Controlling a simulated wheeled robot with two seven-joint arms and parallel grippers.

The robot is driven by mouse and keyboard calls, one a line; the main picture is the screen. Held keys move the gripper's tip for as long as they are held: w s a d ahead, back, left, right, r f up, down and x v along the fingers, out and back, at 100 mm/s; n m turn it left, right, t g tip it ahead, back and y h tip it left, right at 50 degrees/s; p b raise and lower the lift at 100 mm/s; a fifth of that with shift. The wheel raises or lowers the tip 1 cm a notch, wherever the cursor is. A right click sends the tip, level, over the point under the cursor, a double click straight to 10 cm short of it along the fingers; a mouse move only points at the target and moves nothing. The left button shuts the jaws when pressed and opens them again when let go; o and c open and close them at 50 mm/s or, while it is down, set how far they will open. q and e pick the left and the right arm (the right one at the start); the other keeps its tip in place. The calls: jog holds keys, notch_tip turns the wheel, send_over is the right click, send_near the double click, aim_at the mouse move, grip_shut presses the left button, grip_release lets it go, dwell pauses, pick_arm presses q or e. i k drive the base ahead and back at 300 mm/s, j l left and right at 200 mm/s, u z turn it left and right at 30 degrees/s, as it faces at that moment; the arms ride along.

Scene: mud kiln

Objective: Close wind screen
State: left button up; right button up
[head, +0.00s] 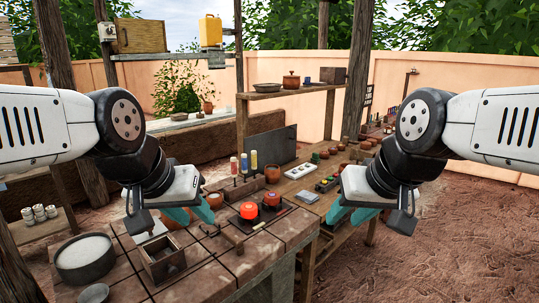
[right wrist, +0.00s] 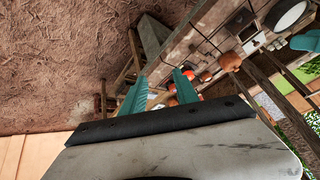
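A dark grey upright panel (head: 272,148), which looks like the wind screen, stands behind the worktop, near its far end. I cannot tell from its face how it is hinged. My left gripper (head: 196,221) is open and empty above the tiled worktop, nearer to me than the panel and left of it. My right gripper (head: 344,220) is open and empty to the right of the worktop, also well apart from the panel. In the right wrist view its two teal fingers (right wrist: 158,90) are spread with nothing between them.
Coloured bottles (head: 244,164) stand before the panel. A wooden post (head: 355,75) rises behind. Bare ground lies right.

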aim_at(277, 147)
jog(key=i+l+u, duration=0.1)
jog(key=i+l, duration=0.2)
jog(key=i+l+u, duration=0.1)
jog(key=i+l, duration=0.15)
jog(key=l, duration=0.15)
jog(key=i+l+u, duration=0.1)
jog(key=i+l, duration=0.45)
jog(key=l, duration=0.2)
jog(key=i+l+u, duration=0.15)
jog(key=l, duration=0.25)
jog(key=i+l+u, duration=0.1)
jog(key=i+l, duration=0.25)
jog(key=i+l+u, duration=0.1)
jog(key=l, duration=0.4)
jog(key=i+l+u, duration=0.1)
jog(key=i+l, duration=0.2)
jog(key=l, duration=0.15)
